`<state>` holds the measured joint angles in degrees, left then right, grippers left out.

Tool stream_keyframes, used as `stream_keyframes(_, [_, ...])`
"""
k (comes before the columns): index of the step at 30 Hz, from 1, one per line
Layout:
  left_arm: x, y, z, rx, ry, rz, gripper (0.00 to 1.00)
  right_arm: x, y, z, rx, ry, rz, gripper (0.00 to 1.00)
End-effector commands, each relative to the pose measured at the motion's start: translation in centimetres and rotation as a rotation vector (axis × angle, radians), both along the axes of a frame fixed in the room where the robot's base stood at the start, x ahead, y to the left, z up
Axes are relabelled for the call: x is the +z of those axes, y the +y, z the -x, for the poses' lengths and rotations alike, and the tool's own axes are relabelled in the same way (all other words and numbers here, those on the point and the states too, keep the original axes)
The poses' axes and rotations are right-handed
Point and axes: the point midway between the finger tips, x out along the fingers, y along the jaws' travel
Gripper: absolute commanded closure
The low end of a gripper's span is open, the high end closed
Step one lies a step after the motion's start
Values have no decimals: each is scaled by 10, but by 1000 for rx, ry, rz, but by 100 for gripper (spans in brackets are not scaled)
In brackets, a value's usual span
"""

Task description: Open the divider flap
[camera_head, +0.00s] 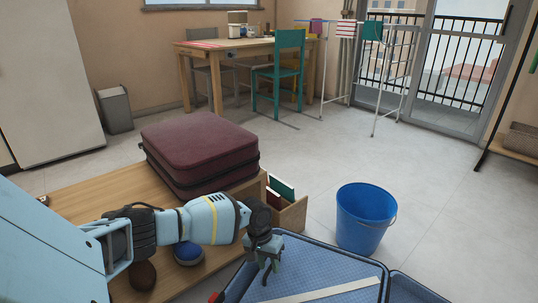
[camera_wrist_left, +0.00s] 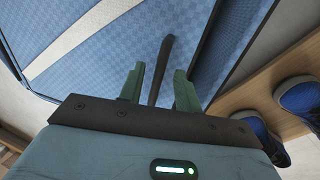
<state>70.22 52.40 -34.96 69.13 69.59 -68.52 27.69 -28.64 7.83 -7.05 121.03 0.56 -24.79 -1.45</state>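An open suitcase with blue patterned lining (camera_head: 318,262) lies at the bottom right of the head view. A cream strap (camera_head: 322,293) crosses the lining and also shows in the left wrist view (camera_wrist_left: 82,38). My left gripper (camera_head: 268,272) points down over the lining near the suitcase's left side. In the wrist view its two green fingers (camera_wrist_left: 159,74) stand apart. A dark narrow tab or pull (camera_wrist_left: 165,48) reaches between them, with gaps on both sides. I cannot tell the flap's edge from the lining around it. My right gripper is out of view.
A closed maroon suitcase (camera_head: 200,145) lies on a wooden bench (camera_head: 90,195), beside blue shoes (camera_head: 188,254). A wooden bin with books (camera_head: 290,215) and a blue bucket (camera_head: 365,215) stand behind the open suitcase.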

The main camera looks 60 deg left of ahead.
Motion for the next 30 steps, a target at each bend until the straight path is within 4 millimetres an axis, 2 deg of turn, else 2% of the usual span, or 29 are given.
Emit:
stream_keyframes(4, [1, 0, 0, 0, -1, 0, 69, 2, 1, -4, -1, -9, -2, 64])
stream_keyframes(11, [1, 0, 0, 0, -1, 0, 99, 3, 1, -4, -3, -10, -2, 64])
stream_keyframes(23, [3, -1, 0, -1, 0, -3, 100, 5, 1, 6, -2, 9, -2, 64])
stream_keyframes(30, [23, -5, -3, -2, 19, -41, 100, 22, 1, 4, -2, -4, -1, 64])
